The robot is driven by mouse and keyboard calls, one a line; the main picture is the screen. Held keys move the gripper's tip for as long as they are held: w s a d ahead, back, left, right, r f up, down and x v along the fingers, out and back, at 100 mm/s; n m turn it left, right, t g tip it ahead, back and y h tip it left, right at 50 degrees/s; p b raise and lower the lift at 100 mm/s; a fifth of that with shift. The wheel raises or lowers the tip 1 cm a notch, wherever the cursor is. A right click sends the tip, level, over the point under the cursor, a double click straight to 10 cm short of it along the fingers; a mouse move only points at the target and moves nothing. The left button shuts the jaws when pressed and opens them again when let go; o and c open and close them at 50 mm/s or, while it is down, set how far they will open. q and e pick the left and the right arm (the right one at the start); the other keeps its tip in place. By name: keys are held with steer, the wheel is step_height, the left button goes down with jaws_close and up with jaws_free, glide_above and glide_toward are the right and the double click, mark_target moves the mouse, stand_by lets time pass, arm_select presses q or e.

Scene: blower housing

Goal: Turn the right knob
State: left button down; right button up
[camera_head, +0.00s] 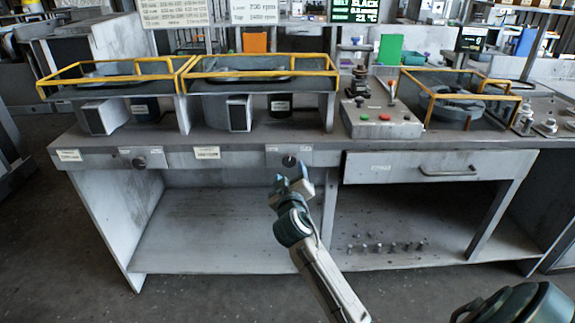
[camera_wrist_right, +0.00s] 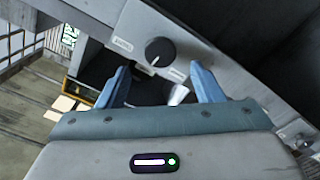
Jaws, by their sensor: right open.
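The right knob (camera_head: 289,161) is a dark round knob on the front edge of the grey workbench, near its middle. In the right wrist view the knob (camera_wrist_right: 160,51) shows as a black dial with a white mark, beyond the fingertips and between them. My right gripper (camera_head: 292,178) is just below and in front of the knob in the head view. Its two blue fingers (camera_wrist_right: 161,82) are apart with nothing between them, and they do not appear to touch the knob. A second knob (camera_head: 140,163) sits further left on the same edge. My left gripper is not in view.
The workbench (camera_head: 100,148) carries yellow-railed trays (camera_head: 262,72) and a control box (camera_head: 382,120) with red and green buttons. A drawer (camera_head: 400,167) with a handle is right of the knob. Small metal parts lie on the lower shelf (camera_head: 208,235).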

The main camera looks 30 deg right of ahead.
mark_target(289, 162)
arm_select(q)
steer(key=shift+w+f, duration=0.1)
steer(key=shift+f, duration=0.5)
arm_select(e)
steer(key=shift+x, duration=2.8)
steer(key=c, duration=1)
steer(key=shift+o, duration=0.2)
steer(key=shift+f, duration=0.1)
